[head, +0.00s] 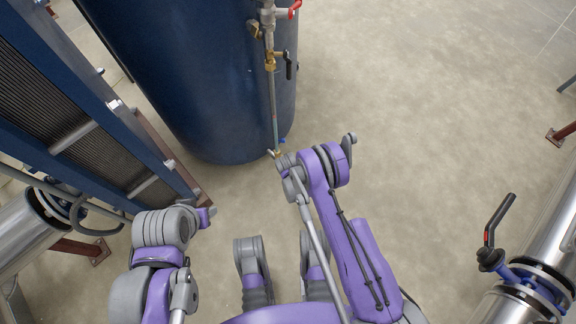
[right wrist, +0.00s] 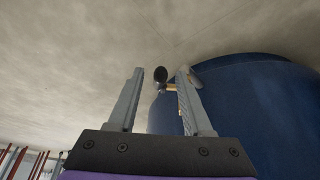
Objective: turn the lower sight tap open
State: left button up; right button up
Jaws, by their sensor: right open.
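On the blue tank (head: 190,70) a vertical pipe carries brass fittings. One tap (head: 271,62) has a black lever (head: 289,68) hanging down; above it is a tap with a red lever (head: 294,9). I cannot tell for sure which is the lower sight tap. In the right wrist view my right gripper (right wrist: 158,78) is open and empty. A dark lever end (right wrist: 160,75) with a brass part (right wrist: 171,87) shows between its fingers, apparently beyond the tips. In the head view my right arm hides most of that gripper. My left gripper is not visible.
A plate exchanger (head: 60,110) in a blue frame stands at the left. A steel pipe with a black-handled valve (head: 490,258) is at the lower right. The concrete floor (head: 420,110) right of the tank is clear.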

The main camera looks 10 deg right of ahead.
grip_shut()
dwell(1.4)
